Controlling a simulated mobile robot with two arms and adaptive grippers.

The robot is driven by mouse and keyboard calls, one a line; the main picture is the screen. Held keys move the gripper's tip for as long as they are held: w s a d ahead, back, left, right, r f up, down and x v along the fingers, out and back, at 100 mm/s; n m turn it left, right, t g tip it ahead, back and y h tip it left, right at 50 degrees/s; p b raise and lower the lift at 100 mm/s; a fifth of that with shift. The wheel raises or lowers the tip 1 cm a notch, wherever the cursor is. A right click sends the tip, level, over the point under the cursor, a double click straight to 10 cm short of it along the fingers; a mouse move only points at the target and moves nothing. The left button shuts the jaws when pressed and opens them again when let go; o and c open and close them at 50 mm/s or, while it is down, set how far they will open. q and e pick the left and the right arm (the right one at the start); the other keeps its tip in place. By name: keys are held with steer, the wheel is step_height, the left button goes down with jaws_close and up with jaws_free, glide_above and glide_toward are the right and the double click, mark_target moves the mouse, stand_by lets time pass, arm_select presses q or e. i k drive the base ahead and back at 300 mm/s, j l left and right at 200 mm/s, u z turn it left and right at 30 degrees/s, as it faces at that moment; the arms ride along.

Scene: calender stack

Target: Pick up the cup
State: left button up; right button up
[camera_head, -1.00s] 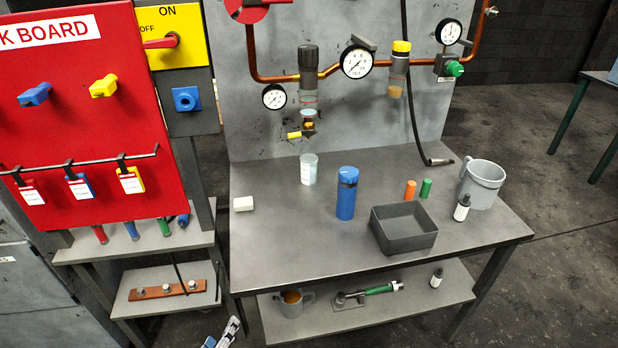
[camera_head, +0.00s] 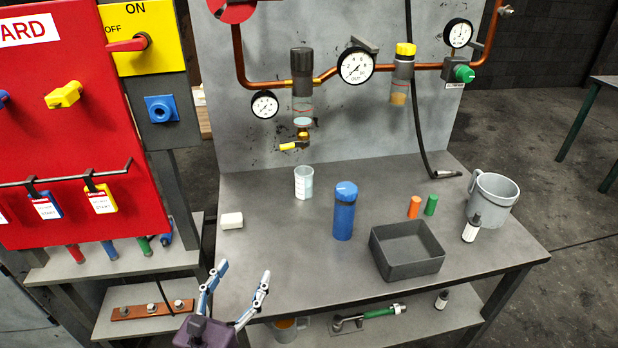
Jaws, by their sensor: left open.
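My left gripper (camera_head: 244,271) is open and empty at the front left edge of the table (camera_head: 275,265), its fingers pointing up and spread. Several cup-like vessels are in view, and I cannot tell which one is the cup. A small clear cup (camera_head: 304,184) stands upright at the back middle of the table. A large grey mug (camera_head: 493,201) stands at the table's right end. A grey mug with something orange inside (camera_head: 287,331) is on the lower shelf, just right of my left gripper and partly hidden by the table edge. My right gripper is not in view.
On the table are a blue bottle (camera_head: 344,212), a dark open tray (camera_head: 407,268), orange (camera_head: 414,207) and green (camera_head: 431,205) cylinders, a small white bottle (camera_head: 471,230) and a white block (camera_head: 232,221). A red board (camera_head: 60,140) stands at left. The table's front left is clear.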

mark_target(304, 183)
steer(key=i+l, duration=0.15)
steer(key=i, duration=0.25)
steer(key=i+l, duration=0.15)
steer(key=i, duration=0.2)
steer(key=i+l, duration=0.15)
steer(key=i, duration=0.25)
